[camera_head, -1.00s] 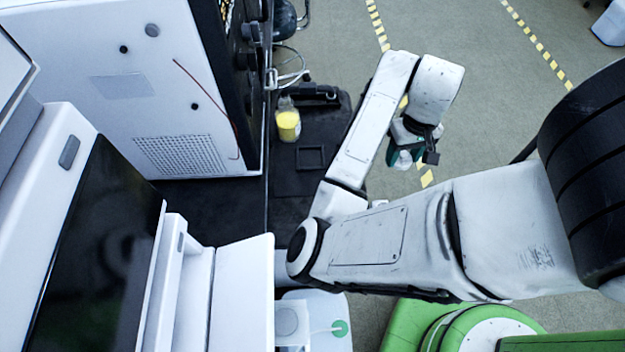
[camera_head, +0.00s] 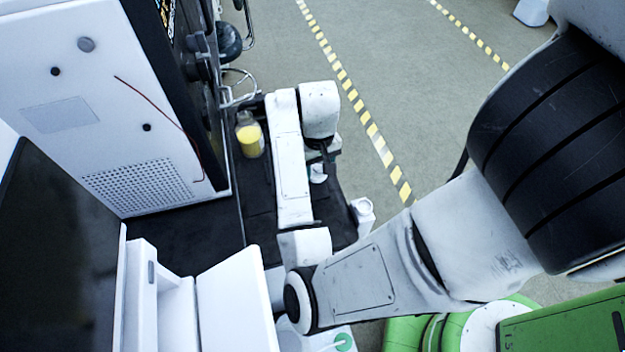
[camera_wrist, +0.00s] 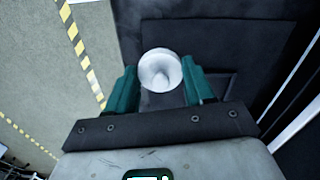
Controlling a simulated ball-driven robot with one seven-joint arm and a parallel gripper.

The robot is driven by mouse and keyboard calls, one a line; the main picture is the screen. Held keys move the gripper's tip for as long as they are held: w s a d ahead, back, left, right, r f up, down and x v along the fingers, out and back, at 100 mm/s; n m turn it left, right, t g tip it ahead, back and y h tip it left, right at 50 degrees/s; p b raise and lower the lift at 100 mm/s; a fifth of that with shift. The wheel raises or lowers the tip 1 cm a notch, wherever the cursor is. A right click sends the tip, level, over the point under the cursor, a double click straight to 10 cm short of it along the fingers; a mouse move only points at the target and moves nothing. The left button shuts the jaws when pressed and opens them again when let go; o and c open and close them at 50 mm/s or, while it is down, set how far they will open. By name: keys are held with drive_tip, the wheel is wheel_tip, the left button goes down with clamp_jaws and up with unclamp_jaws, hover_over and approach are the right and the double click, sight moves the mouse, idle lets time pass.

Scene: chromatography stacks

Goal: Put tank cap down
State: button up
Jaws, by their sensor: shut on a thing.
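A white round cap (camera_wrist: 160,72) is between the green fingers of my gripper (camera_wrist: 160,88) in the wrist view. My gripper is shut on it. Beneath it lies the dark bench top with a square recessed or framed patch (camera_wrist: 212,80); I cannot tell whether the cap touches it. In the head view the cap (camera_head: 318,173) shows as a small white piece below my gripper (camera_head: 320,160), over the dark bench (camera_head: 340,205). My arm hides part of the bench there.
A bottle with yellow liquid (camera_head: 249,136) stands on the bench left of my arm. A white container (camera_head: 363,214) is at the bench's right edge. A tall white instrument (camera_head: 90,110) stands at the left. Cables (camera_head: 240,88) lie behind the bottle. Open floor is to the right.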

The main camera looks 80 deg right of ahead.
drive_tip(key=shift+w+f, duration=0.4)
drive_tip(key=shift+f, duration=0.1)
drive_tip(key=shift+w+f, duration=0.15)
drive_tip(key=shift+f, duration=1.55)
drive_tip(key=shift+f+b, duration=0.2)
drive_tip(key=shift+b, duration=0.15)
drive_tip(key=o, duration=1)
